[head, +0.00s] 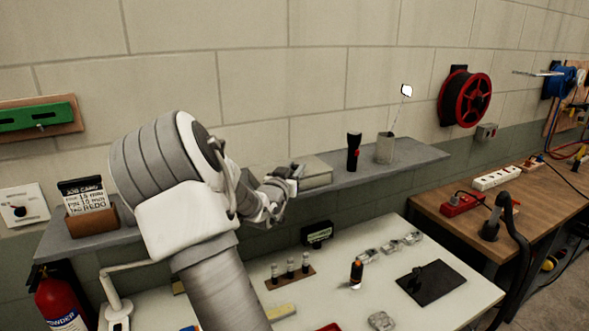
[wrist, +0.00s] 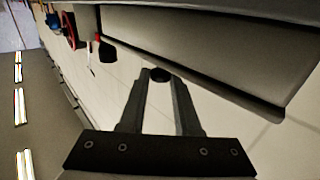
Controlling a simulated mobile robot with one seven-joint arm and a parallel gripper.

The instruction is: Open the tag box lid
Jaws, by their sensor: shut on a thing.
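A low grey-beige box (head: 316,172), likely the tag box, sits on the wall shelf just right of my gripper (head: 293,173). In the head view my arm and gripper hide its left end, and I cannot tell whether its lid is raised. In the wrist view my gripper's two dark fingers (wrist: 158,80) close in on a small dark round piece (wrist: 159,75), which looks like a knob. A large grey panel (wrist: 205,50) with a dark edge fills the upper right of that view, close to the fingers. I cannot tell if it is the lid.
A black torch (head: 353,151) and a grey cup (head: 385,148) stand farther right on the shelf (head: 415,155). A card holder (head: 90,215) stands at its left end. The white bench (head: 450,262) below holds several small parts and a black mat (head: 432,284).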

